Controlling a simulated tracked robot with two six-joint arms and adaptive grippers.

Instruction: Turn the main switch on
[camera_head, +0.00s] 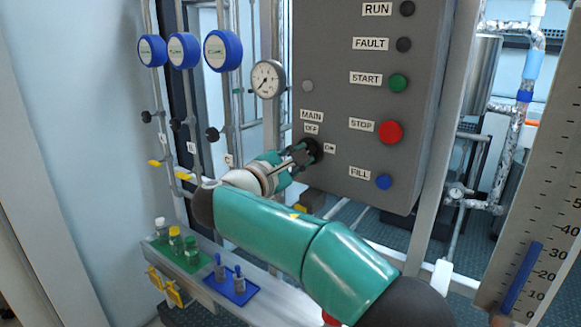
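The main switch (315,150) is a black rotary knob on the grey control panel (333,90), below the MAIN label. OFF is marked above it and ON to its right. My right gripper (306,155) is at the knob, with its fingertips on or right beside it. The fingers and wrist partly cover the knob, so its pointer direction and whether the fingers grip it cannot be told. My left gripper is not in view.
The panel also has a green START button (398,83), a red STOP button (390,132) and a blue FILL button (384,182). A pressure gauge (268,79) is close left of the panel. Vials stand on a green tray (160,246) below left.

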